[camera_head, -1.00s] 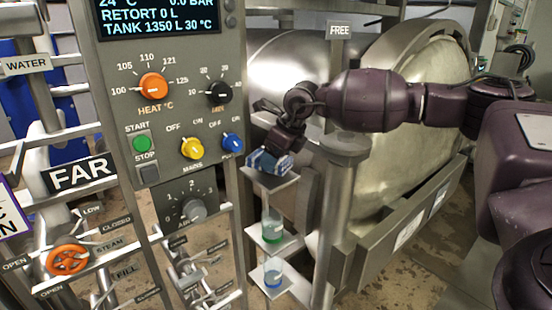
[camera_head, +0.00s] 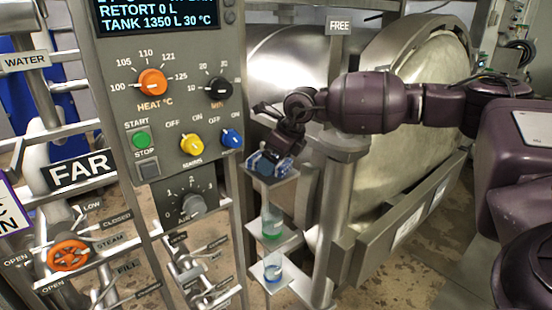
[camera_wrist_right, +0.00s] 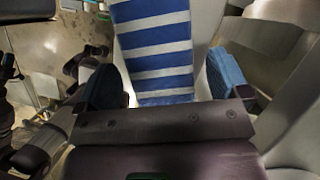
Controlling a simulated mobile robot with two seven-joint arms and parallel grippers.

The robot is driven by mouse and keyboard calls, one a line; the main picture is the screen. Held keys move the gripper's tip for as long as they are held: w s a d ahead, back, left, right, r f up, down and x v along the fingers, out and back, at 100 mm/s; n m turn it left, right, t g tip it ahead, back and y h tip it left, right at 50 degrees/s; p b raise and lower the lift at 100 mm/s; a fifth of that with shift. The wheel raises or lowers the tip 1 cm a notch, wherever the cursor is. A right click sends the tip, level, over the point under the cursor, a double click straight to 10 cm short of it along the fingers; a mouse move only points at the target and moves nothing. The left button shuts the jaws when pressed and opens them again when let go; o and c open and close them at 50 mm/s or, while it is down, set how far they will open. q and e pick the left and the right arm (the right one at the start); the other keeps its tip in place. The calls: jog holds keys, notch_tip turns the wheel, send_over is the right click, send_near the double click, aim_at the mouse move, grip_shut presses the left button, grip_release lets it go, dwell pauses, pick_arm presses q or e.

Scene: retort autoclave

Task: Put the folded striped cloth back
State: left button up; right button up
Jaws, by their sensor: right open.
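The folded cloth with blue and white stripes (camera_wrist_right: 155,52) lies between the fingers of my right gripper (camera_wrist_right: 165,82) in the right wrist view. Its blue-tipped fingers are spread, with a gap on each side of the cloth. In the head view my right gripper (camera_head: 269,164) is at the small top shelf (camera_head: 284,180) beside the control panel. It largely covers the cloth there.
Below the top shelf, a container with green liquid (camera_head: 271,228) and one with blue (camera_head: 272,270) stand on lower shelves. The control panel (camera_head: 175,110) is close on the left. A metal post (camera_head: 338,210) and the round retort door (camera_head: 425,100) are on the right.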

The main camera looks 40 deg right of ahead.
jog(key=shift+r, duration=0.15)
jog(key=b+v, duration=0.1)
jog(key=v, duration=1.1)
jog(key=shift+b, duration=0.3)
